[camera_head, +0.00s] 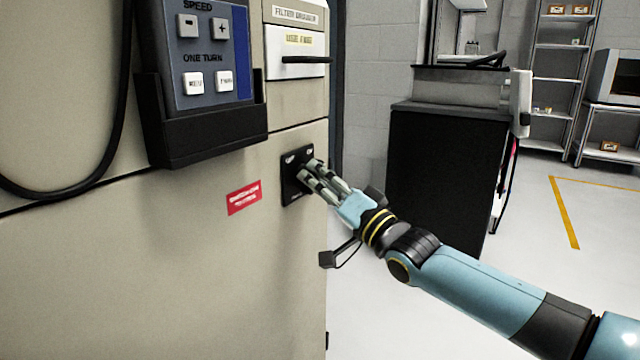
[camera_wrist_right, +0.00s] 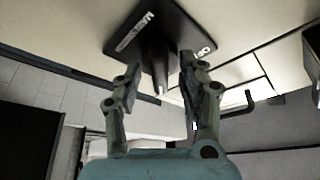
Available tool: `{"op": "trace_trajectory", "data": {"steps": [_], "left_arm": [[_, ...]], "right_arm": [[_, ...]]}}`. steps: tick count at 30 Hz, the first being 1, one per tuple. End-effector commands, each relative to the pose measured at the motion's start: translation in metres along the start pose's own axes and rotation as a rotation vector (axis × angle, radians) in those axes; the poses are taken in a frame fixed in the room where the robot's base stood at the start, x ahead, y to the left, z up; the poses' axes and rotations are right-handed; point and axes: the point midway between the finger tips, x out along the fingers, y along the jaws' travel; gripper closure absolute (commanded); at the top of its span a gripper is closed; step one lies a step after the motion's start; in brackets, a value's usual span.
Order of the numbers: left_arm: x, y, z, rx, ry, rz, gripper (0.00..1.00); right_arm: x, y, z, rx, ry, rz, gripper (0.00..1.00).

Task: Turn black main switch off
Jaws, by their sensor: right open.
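The black main switch plate (camera_head: 291,185) is on the beige cabinet front, right of a red label. My right gripper (camera_head: 306,171) is at the plate and covers most of the knob in the head view. In the right wrist view, the switch plate (camera_wrist_right: 180,32) has a dark knob (camera_wrist_right: 155,65) standing out from it. The fingers of my right gripper (camera_wrist_right: 160,88) are open, one on each side of the knob. A gap shows between knob and right finger; contact with the left finger I cannot tell. My left gripper is not in view.
A control pendant (camera_head: 205,60) sits in a black holder (camera_head: 205,135) at upper left, its cable hanging left. A drawer with a black handle (camera_head: 305,60) is above the switch. A black cabinet (camera_head: 440,170) stands behind my right arm. Open floor lies at right.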

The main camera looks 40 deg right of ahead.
Motion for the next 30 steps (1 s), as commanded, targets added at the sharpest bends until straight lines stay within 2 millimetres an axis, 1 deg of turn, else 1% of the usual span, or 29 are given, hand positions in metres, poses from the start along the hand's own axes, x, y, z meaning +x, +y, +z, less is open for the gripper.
{"op": "trace_trajectory", "data": {"steps": [1,9,10,20,25,26,27,30], "left_arm": [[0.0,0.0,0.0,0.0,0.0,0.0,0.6],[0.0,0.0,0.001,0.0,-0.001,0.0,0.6],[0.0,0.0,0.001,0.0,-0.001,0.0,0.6],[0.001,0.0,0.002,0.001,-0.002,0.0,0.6],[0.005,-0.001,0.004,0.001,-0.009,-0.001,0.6],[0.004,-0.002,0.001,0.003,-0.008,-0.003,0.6],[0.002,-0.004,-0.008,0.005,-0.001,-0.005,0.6],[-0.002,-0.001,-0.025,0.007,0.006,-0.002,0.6]], "right_arm": [[0.0,0.0,0.0,0.0,0.0,0.0,0.62],[0.0,0.001,0.0,0.0,0.0,0.001,0.98],[0.0,0.001,0.0,0.0,-0.001,0.001,1.0],[0.0,0.001,0.0,-0.007,0.0,-0.002,1.0],[0.0,0.002,0.001,-0.047,0.0,-0.019,1.0],[0.0,0.002,0.001,-0.059,0.0,-0.024,1.0],[0.0,0.002,0.001,-0.077,0.0,-0.031,1.0],[-0.001,0.004,0.001,-0.137,0.0,-0.056,1.0]]}}
